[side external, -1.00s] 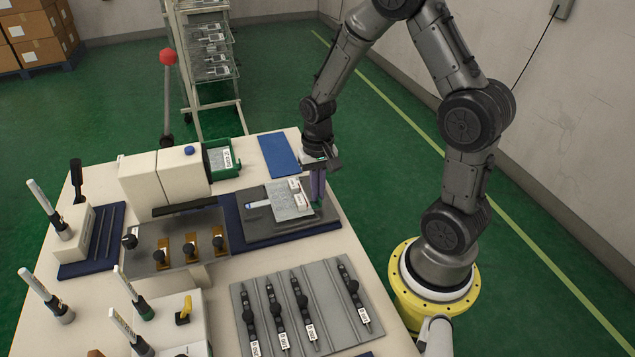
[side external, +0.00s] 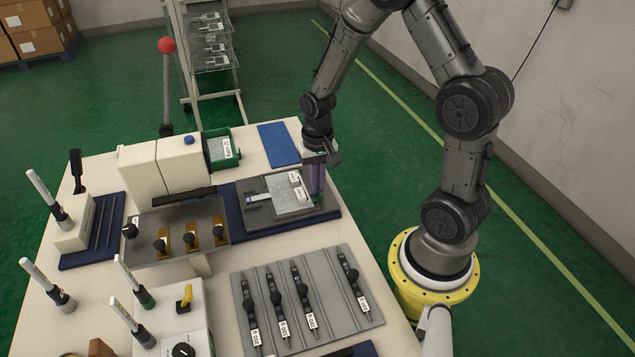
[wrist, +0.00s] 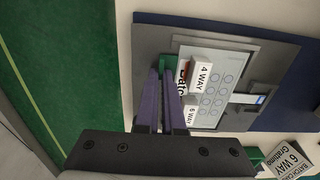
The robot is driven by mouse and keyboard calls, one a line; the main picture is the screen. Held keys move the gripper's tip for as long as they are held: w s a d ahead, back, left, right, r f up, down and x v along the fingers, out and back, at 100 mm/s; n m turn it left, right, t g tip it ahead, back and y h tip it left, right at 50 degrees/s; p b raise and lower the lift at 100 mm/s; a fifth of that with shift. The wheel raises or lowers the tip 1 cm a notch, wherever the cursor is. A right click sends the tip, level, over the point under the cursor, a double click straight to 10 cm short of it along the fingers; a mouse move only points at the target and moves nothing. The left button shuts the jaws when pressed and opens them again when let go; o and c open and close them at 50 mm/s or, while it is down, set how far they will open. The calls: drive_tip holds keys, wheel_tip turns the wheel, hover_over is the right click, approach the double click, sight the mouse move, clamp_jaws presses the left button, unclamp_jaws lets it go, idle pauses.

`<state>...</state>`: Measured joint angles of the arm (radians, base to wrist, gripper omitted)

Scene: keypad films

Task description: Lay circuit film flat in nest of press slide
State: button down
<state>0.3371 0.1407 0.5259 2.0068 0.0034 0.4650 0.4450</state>
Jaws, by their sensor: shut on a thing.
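The circuit film (wrist: 222,85) is a pale grey sheet with rows of circles and a narrow tail with a blue tip. It lies over a grey plate (wrist: 155,45) on a dark blue mat; it also shows in the side view (side external: 287,200). White tags reading "4 WAY" (wrist: 207,78) and "6 WAY" (wrist: 191,116) stand at its edge nearest my gripper. The exact contact is hidden by the fingers and tags. I cannot tell whether the film is fully flat.
A cream press (side external: 165,170) stands left of the plate, with a metal plate (side external: 180,235) bearing brass pieces before it. A green bin (side external: 222,150) is behind. A grey rack of black tools (side external: 305,300) lies in front. A blue pad (side external: 279,144) is clear.

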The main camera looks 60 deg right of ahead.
drive_tip(key=shift+f, duration=0.2)
drive_tip(key=c, duration=1)
unclamp_jaws()
drive_tip(key=shift+o, duration=0.2)
wheel_tip(320, 180, up, 14)
drive_tip(key=shift+a, duration=0.1)
